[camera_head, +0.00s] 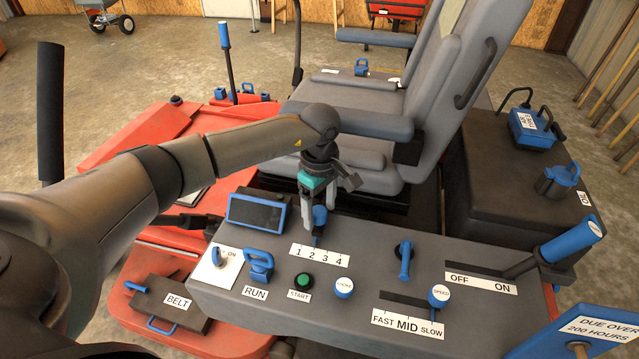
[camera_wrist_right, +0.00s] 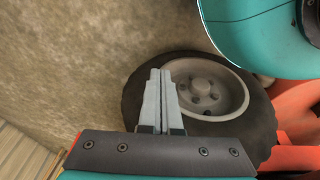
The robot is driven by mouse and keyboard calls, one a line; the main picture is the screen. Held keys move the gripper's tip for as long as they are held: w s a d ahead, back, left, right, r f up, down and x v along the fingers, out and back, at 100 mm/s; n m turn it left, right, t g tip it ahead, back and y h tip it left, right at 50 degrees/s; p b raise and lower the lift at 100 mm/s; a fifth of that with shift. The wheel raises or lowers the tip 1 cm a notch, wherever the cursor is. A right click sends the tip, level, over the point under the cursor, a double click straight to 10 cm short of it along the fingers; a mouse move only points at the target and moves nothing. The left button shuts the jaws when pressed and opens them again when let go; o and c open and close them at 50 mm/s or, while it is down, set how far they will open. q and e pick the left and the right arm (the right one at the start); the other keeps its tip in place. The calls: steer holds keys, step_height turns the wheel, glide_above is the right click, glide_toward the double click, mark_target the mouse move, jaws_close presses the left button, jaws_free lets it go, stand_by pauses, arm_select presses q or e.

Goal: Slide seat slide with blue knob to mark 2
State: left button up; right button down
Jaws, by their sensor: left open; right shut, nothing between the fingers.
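The seat slide's blue knob (camera_head: 320,214) stands upright on the grey console, at the edge nearest the seat. Its lower end is beside the white number strip (camera_head: 320,256) marked 1 2 3 4, around 2 to 3; I cannot tell the exact mark. My left gripper (camera_head: 319,208) points down over the knob, open, with a finger on either side of it. Whether a finger touches the knob is unclear. My right gripper (camera_wrist_right: 160,72) is shut and empty in the right wrist view, in front of a black tyre (camera_wrist_right: 205,90).
The grey seat (camera_head: 370,110) stands behind the knob. A blue-framed screen (camera_head: 256,212) is left of it. The console also holds a blue handle (camera_head: 405,259), green start button (camera_head: 303,281), choke knob (camera_head: 344,287) and speed knob (camera_head: 439,295). A blue-gripped lever (camera_head: 570,242) is at right.

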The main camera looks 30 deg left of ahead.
arm_select(q)
step_height(320, 180, up, 15)
steer(key=p, duration=0.4)
arm_select(e)
steer(key=s+d+f, duration=0.4)
steer(key=s+d, duration=0.1)
steer(key=s, duration=0.2)
steer(key=shift+d+f+h, duration=0.2)
steer(key=shift+h, duration=0.1)
arm_select(q)
steer(key=shift+f, duration=0.1)
arm_select(e)
steer(key=shift+s, duration=0.1)
